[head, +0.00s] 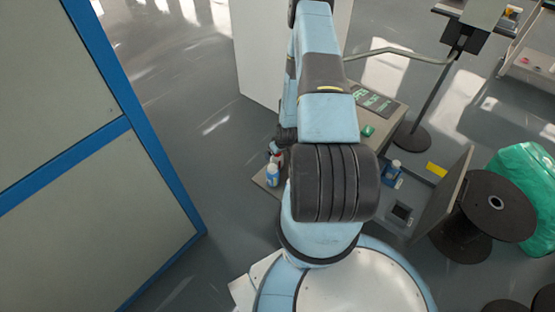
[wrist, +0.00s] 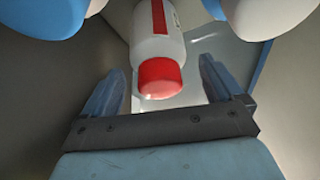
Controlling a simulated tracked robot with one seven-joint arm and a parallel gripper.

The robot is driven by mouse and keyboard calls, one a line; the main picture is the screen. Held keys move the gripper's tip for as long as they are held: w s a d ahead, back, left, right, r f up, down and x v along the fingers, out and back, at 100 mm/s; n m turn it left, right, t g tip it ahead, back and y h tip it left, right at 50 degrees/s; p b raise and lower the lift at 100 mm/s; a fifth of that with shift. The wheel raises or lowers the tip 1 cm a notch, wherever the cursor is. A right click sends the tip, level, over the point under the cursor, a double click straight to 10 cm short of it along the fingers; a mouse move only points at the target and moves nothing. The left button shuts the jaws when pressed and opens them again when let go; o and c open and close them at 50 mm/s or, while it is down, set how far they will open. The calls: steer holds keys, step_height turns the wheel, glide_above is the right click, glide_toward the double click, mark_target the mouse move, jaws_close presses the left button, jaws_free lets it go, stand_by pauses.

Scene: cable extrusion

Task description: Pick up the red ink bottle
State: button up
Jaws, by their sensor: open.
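The red ink bottle (wrist: 158,45) is white with a red cap and a red label stripe. In the wrist view its cap end lies between the two fingers of my gripper (wrist: 162,76), with a visible gap on each side. My gripper is open and I see no finger touching the bottle. The bottle's far end is cut off by the top of the view. In the head view a small bottle with some red (head: 277,157) shows beside my arm, partly hidden. My arm hides most of the gripper there.
Blue-and-white rounded objects, likely bottles, flank the red one at the upper left (wrist: 48,12) and upper right (wrist: 256,14). In the head view a blue-capped bottle (head: 272,175) stands in front of the red one. A blue container (head: 392,170) is right of my arm.

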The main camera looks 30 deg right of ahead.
steer(key=c, duration=1.6)
steer(key=shift+r, duration=0.1)
steer(key=shift+c, duration=0.2)
